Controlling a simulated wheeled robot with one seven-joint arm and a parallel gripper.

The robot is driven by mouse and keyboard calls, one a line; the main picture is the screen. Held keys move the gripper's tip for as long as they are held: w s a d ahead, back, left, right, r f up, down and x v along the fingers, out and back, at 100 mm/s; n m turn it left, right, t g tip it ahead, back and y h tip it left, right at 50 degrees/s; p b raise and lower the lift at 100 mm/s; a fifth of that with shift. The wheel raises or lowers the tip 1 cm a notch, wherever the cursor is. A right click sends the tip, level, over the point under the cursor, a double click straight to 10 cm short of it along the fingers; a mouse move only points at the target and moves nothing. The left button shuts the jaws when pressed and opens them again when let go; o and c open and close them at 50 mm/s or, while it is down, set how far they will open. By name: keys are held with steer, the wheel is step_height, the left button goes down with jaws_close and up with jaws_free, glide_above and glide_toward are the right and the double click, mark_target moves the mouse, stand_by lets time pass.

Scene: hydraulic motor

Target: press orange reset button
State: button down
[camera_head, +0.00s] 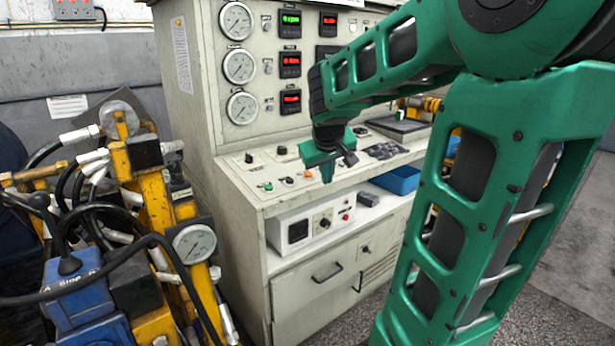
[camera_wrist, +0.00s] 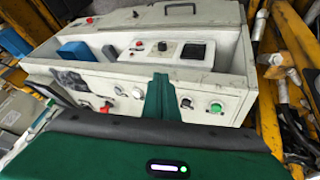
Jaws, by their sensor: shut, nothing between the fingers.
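The control desk top (camera_head: 240,172) carries a row of small buttons and knobs. My gripper (camera_head: 327,174) is shut and empty, pointing down above the desk just right of these buttons. In the wrist view its green fingers (camera_wrist: 158,100) stand together over the row and hide part of it.
A gauge and display panel (camera_head: 260,60) rises behind the desk. A white box (camera_head: 300,232) with knobs and a blue bin (camera_head: 398,180) sit on the shelf below. Yellow machinery with hoses (camera_head: 140,215) crowds the left. My green arm covers the right.

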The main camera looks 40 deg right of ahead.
mark_target(309, 175)
steer(key=w+d+r+n+t+h, duration=0.1)
steer(key=w+d+r, duration=0.1)
steer(key=w, duration=0.4)
steer(key=w+d+r+n+t+h, duration=0.1)
steer(key=w+d+r, duration=0.2)
steer(key=w, duration=0.3)
steer(key=shift+d+r+h, duration=0.25)
steer(key=shift+r+h, duration=0.05)
steer(key=shift+r, duration=0.3)
steer(key=shift+f, duration=0.1)
steer(key=shift+w+f, duration=0.2)
steer(key=shift+f, duration=1.25)
steer(key=shift+w+f, duration=0.25)
steer(key=shift+f, duration=1.15)
steer(key=shift+w+f, duration=0.2)
steer(key=shift+f, duration=1.25)
steer(key=shift+f, duration=0.15)
steer(key=shift+f, duration=0.2)
steer(key=shift+w+f, duration=0.1)
steer(key=shift+f, duration=0.3)
steer(key=shift+r, duration=0.8)
